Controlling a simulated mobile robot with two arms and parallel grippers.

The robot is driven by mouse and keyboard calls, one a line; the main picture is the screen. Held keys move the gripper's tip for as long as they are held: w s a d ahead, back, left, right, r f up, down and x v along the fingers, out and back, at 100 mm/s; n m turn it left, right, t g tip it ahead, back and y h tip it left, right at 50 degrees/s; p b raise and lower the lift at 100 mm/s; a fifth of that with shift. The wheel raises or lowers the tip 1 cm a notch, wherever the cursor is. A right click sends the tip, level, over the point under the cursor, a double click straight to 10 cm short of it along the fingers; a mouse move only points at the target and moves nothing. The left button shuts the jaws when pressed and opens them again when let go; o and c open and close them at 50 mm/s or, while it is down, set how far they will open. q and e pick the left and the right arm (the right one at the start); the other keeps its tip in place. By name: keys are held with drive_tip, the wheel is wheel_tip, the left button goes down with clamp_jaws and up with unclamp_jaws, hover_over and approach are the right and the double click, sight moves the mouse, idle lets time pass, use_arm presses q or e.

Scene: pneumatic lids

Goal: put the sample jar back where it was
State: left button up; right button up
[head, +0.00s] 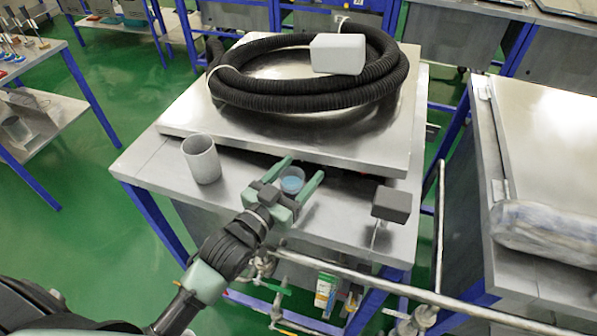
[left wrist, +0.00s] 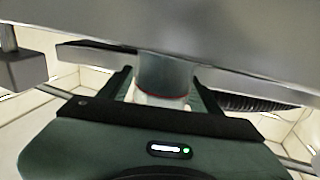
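The sample jar (head: 292,185), a small clear jar with blue contents, is at the front of the steel table (head: 340,222), close to the front edge of the raised metal lid. My left gripper (head: 305,176) has its two green fingers spread on either side of the jar, apparently with a gap. The left wrist view also shows the jar (left wrist: 166,76) between the fingers, with a red line around it. The jar looks upright against the grey table surface. The gripper hides part of it. My right gripper is not in view.
A grey cup (head: 201,160) stands left of the jar. A dark grey block on a stem (head: 391,204) is to the right. The metal lid (head: 191,113) behind bears a coiled black hose (head: 250,93) and a white block (head: 338,54). A pipe (head: 370,280) runs along the front.

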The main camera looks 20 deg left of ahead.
sight(284, 189)
use_arm(q)
drive_tip(key=shift+r, duration=0.25)
drive_tip(key=b+v, duration=0.1)
drive_tip(key=v, duration=0.4)
drive_tip(key=b+v, duration=0.1)
drive_tip(key=v, duration=0.4)
drive_tip(key=shift+s+a+f+b, duration=0.1)
drive_tip(key=shift+s+f+b, duration=0.1)
drive_tip(key=shift+s+b, duration=0.15)
drive_tip(key=shift+s+a+r, duration=0.15)
drive_tip(key=shift+s+a, duration=0.05)
drive_tip(key=shift+s, duration=0.4)
